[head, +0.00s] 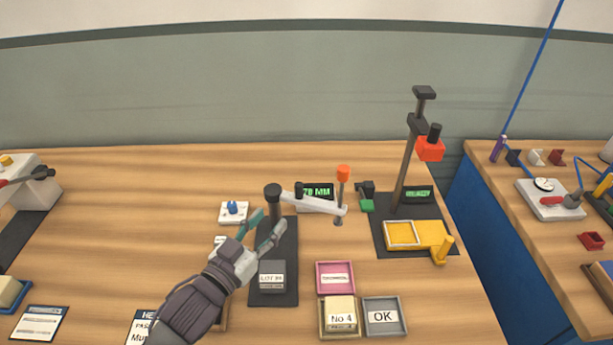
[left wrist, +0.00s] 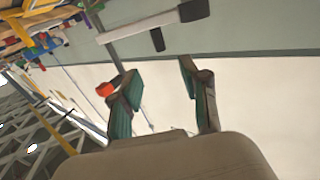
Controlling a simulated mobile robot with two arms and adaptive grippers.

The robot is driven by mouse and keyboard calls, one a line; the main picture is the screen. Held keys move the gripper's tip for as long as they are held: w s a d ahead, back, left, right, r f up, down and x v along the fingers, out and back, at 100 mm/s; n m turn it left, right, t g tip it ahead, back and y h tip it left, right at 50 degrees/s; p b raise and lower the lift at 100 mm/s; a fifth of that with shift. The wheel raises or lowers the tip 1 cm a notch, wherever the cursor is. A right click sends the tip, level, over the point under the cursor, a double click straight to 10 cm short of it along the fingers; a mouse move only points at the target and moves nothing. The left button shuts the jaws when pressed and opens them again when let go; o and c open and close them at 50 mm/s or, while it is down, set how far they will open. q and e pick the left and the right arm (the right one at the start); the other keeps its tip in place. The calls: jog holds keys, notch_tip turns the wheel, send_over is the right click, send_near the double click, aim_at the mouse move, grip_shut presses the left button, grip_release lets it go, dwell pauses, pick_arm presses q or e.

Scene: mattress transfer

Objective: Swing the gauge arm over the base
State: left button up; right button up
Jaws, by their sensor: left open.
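The gauge has a long black base (head: 262,262) and a black post (head: 274,198) at its far end. Its pale gauge arm (head: 318,204) sticks out to the right of the base, with an orange-topped probe (head: 343,175) at its free end. A grey block labelled LOT (head: 272,275) rests on the base's near part. My left gripper (head: 265,225) is open and empty, close to the post on its near side. In the left wrist view its teal fingers (left wrist: 157,72) are spread, and the pale arm (left wrist: 140,28) shows beyond them. My right gripper is not in view.
A display (head: 316,194) stands behind the gauge arm. A tall stand with a red head (head: 430,149) and a yellow fixture (head: 430,236) are to the right. A pink tray (head: 335,291) and grey OK tray (head: 384,331) lie in front.

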aim_at(297, 189)
pick_arm(q)
jog(key=p+x, duration=0.1)
jog(key=x, duration=0.7)
jog(key=shift+r, duration=0.15)
jog(key=x, duration=0.3)
jog(key=shift+w+d+p, duration=0.2)
jog(key=shift+p, duration=0.1)
jog(key=shift+w+d, duration=0.25)
jog(key=shift+w, duration=0.2)
grip_shut()
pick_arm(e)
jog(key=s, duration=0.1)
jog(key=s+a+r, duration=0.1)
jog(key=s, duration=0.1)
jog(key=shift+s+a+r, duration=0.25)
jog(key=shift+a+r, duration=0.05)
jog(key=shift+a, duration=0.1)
